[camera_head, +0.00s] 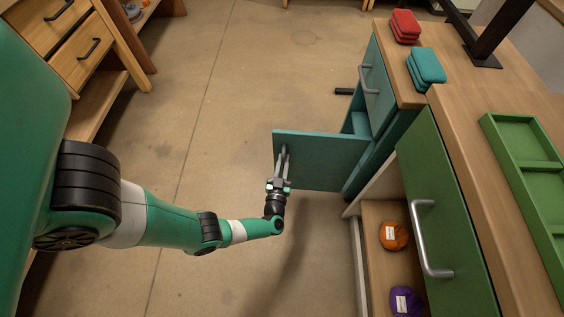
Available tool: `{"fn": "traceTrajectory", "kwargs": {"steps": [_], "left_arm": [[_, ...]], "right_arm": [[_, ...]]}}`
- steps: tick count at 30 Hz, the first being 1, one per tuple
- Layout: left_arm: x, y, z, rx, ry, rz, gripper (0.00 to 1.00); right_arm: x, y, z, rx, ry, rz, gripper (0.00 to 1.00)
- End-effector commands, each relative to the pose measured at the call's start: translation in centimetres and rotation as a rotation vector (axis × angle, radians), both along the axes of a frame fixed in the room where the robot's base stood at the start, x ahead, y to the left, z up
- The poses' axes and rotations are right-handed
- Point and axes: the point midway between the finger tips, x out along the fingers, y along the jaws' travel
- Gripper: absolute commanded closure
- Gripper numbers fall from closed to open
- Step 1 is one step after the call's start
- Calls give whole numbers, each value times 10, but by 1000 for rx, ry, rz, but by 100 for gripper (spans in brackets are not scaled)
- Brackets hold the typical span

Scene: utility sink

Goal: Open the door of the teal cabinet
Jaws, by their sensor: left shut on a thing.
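The teal cabinet (385,133) stands right of centre with a wooden top. Its door (325,160) is swung out to the left, standing well away from the cabinet front, so part of the interior shows. My left gripper (283,168) is at the door's outer edge side and shut on the door handle (284,152), which is partly hidden by the fingers. A drawer with a grey handle (364,78) sits above the door opening. My right gripper is not in view.
A green cabinet door with a grey handle (424,240) is near on the right. An orange bundle (393,236) and a purple bundle (406,302) lie on shelves beside it. Red (405,26) and teal (426,66) stacks lie on the counter. The floor left of the door is clear.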

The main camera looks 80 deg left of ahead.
Motion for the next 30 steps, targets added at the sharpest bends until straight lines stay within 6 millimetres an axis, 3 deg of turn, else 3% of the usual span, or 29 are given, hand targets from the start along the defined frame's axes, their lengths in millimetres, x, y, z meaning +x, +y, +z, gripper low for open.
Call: {"fn": "traceTrajectory", "kwargs": {"steps": [13,14,18,30], "left_arm": [[0,0,-1,-3,2,-3,100],[0,0,-1,-2,2,-3,79],[1,0,-1,-1,2,-2,54],[-1,-8,1,-1,0,-5,53]], "right_arm": [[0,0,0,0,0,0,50],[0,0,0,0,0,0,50],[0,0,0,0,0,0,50],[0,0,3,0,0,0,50]]}}
